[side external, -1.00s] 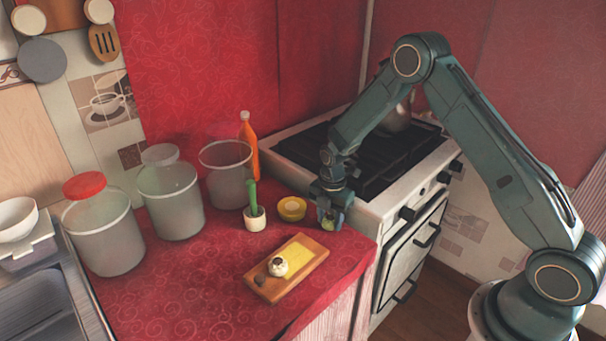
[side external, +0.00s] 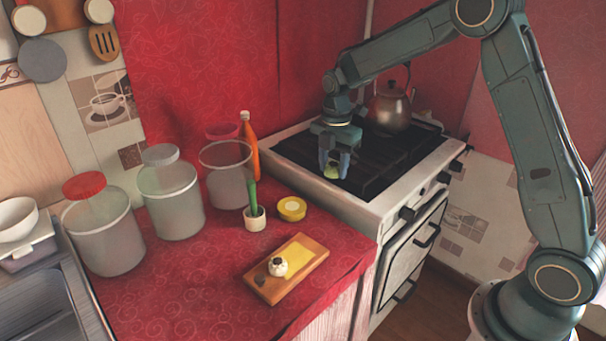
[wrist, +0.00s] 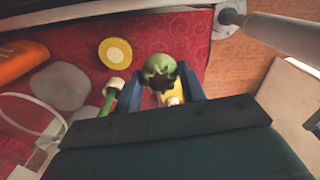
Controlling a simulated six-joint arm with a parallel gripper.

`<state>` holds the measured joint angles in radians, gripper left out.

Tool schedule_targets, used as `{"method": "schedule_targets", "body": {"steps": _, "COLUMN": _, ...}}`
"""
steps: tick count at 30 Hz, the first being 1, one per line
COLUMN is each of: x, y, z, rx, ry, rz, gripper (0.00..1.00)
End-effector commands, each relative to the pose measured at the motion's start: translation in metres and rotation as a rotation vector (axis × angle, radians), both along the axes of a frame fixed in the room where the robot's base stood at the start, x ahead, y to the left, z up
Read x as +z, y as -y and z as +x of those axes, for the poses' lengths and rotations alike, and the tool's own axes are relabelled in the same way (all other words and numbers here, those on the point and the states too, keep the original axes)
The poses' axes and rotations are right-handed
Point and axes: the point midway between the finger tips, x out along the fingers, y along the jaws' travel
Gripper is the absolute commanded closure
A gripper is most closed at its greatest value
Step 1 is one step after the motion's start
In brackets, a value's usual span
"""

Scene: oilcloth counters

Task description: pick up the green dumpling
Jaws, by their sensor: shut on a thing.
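The green dumpling (side external: 331,172) is a small, round, pale green thing between the fingertips of my gripper (side external: 334,168). In the side external view it appears raised, in front of the stove top. In the wrist view the dumpling (wrist: 160,69) sits between the two blue fingers of my gripper (wrist: 160,88), which are shut on it. The fingers cover part of its sides.
A stove (side external: 388,205) with a kettle (side external: 388,106) stands behind and right. On the red counter are a yellow round container (side external: 291,208), a small potted green thing (side external: 255,217), an orange bottle (side external: 250,145), several jars, and a wooden board (side external: 290,283) with a white dumpling (side external: 278,266).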

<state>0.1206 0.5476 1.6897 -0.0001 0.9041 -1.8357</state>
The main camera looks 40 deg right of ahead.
Motion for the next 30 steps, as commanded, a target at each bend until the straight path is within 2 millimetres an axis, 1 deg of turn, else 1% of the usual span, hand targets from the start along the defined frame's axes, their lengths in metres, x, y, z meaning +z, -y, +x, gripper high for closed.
{"method": "schedule_targets", "body": {"steps": 1, "x": 0.007, "y": 0.0, "z": 0.001, "rx": 0.0, "ry": 0.003, "rz": -0.001, "gripper": 0.66}}
{"method": "schedule_targets", "body": {"steps": 3, "x": 0.013, "y": 0.0, "z": 0.001, "rx": 0.0, "ry": 0.002, "rz": 0.0, "gripper": 0.66}}
{"method": "schedule_targets", "body": {"steps": 9, "x": 0.021, "y": 0.0, "z": 0.0, "rx": 0.0, "ry": 0.0, "rz": 0.0, "gripper": 0.66}}
{"method": "schedule_targets", "body": {"steps": 26, "x": 0.021, "y": 0.0, "z": 0.0, "rx": 0.0, "ry": 0.0, "rz": 0.0, "gripper": 0.66}}
{"method": "schedule_targets", "body": {"steps": 30, "x": 0.023, "y": -0.007, "z": 0.0, "rx": 0.006, "ry": 0.0, "rz": 0.0, "gripper": 0.66}}
